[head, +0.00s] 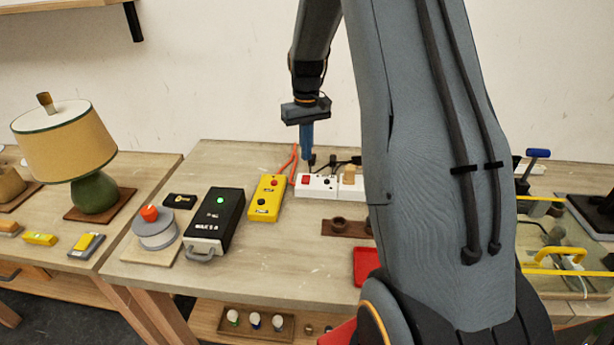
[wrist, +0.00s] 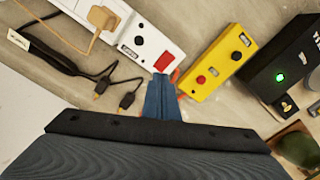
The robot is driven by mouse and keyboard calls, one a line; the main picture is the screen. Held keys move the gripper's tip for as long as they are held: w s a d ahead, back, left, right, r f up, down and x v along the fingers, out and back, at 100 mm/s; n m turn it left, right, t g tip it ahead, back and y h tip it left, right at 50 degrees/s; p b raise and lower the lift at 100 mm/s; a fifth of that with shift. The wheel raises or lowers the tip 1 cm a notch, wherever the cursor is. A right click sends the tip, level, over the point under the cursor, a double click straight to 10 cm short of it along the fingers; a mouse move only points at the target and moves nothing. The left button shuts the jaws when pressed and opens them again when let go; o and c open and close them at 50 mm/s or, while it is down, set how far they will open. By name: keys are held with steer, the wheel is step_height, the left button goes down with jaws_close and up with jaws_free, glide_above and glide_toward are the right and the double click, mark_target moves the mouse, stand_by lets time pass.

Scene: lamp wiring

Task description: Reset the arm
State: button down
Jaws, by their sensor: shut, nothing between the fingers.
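My arm rises on the right of the head view and bends over to the workbench (head: 275,158). My gripper (head: 307,154) points down near the back of the bench, at the left end of a white power strip (head: 316,188) with a red switch. Its blue fingers are shut with nothing between them. In the wrist view the closed fingers (wrist: 162,82) show beside the red switch end of the power strip (wrist: 133,28). I cannot tell whether they touch it.
A yellow box (head: 267,197), a black box with a green light (head: 217,218) and a grey device with a red knob (head: 154,227) stand left of the gripper. Loose black cables (wrist: 100,78) lie beside the strip. A lamp (head: 75,150) stands on the left table.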

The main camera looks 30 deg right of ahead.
steer(key=shift+r, duration=0.4)
